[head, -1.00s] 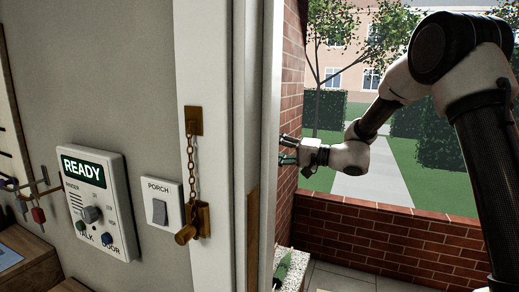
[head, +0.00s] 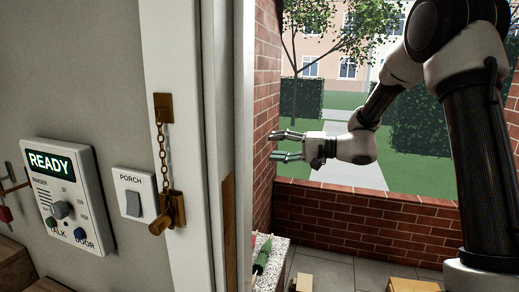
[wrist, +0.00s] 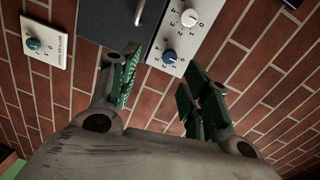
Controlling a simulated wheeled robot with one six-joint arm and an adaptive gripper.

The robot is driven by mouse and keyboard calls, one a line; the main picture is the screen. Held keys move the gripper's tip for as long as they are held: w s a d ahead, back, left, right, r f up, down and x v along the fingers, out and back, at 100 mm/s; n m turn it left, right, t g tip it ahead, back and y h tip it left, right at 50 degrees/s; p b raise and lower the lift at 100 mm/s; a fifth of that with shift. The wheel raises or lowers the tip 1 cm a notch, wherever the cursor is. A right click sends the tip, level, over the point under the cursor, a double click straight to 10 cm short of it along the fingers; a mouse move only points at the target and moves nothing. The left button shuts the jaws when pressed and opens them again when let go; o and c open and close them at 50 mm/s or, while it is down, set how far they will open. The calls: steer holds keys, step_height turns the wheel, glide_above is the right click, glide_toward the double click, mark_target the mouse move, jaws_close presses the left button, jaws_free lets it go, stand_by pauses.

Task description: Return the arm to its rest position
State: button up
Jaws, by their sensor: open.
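My gripper (head: 289,145) is in the right half of the head view, beyond the door frame and in front of the outside brick wall. Its two green-padded fingers point left and are apart, with nothing between them. The wrist view also shows the open gripper (wrist: 160,95), facing a brick wall (wrist: 260,60) with a panel of knobs (wrist: 177,35) on it. My arm reaches in from the right side of the head view, bent at the elbow. I cannot tell the exact gap between the fingers and the wall.
The white door frame (head: 180,200) with a brass chain (head: 162,150) stands left of my gripper. An intercom panel (head: 70,195) reading READY and a PORCH switch (head: 134,198) are on the inside wall. A low brick wall (head: 370,225) and boxes (head: 412,285) lie below.

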steer(key=s+d+f+g+h, duration=0.3)
steer(key=s+d+f, duration=0.2)
steer(key=s, duration=0.4)
steer(key=s+d+f+g+h, duration=0.3)
steer(key=s+d+f+h, duration=0.15)
steer(key=s, duration=0.35)
steer(key=s+d+r+n+t+h, duration=0.1)
steer(key=s+d+r+h, duration=0.3)
steer(key=s+d, duration=0.4)
steer(key=s+d+r+n+t+h, duration=0.1)
steer(key=s+d+r+t+h, duration=0.2)
steer(key=s+d, duration=0.5)
steer(key=shift+s+d+r+t+h, duration=0.35)
steer(key=shift+d+r+h, duration=0.45)
steer(key=shift+d, duration=0.9)
steer(key=shift+f, duration=0.1)
